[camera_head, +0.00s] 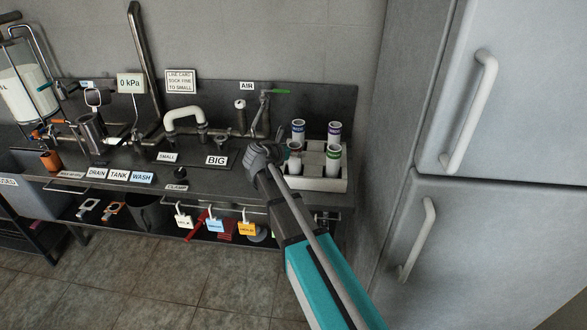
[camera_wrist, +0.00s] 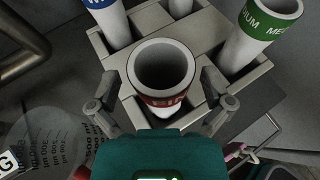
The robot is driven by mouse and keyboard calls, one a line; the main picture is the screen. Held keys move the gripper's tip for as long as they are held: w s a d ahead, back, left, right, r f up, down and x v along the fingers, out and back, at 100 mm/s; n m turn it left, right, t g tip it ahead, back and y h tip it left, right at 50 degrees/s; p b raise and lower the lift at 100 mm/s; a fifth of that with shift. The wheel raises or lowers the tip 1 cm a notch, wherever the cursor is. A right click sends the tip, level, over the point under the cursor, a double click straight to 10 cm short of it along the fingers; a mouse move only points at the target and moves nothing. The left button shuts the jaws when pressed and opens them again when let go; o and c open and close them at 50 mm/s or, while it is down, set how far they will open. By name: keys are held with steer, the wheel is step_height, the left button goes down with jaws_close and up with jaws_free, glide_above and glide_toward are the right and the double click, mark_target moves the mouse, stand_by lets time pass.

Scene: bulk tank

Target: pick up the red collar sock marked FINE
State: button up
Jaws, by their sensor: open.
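The red collar sock (camera_wrist: 160,72) is a white open-topped tube with a red band, its lettering partly hidden. It stands upright in a pale rack (camera_wrist: 150,22). In the wrist view my gripper (camera_wrist: 160,92) is open, with one finger on each side of the sock and gaps between. In the head view the red-banded sock (camera_head: 294,162) is partly hidden behind my gripper (camera_head: 268,160), at the rack's left front.
Blue (camera_head: 298,131), purple (camera_head: 334,131) and green (camera_head: 333,160) collar socks stand close by in the same rack. Pipes and a green-handled AIR valve (camera_head: 277,92) rise behind. A tall grey fridge (camera_head: 490,200) stands to the right.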

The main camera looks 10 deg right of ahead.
steer(key=shift+w+d+f, duration=0.1)
steer(key=shift+w+d, duration=0.1)
steer(key=shift+d, duration=0.05)
stand_by(0.4)
steer(key=c, duration=1.2)
step_height(320, 180, up, 10)
steer(key=p, duration=1)
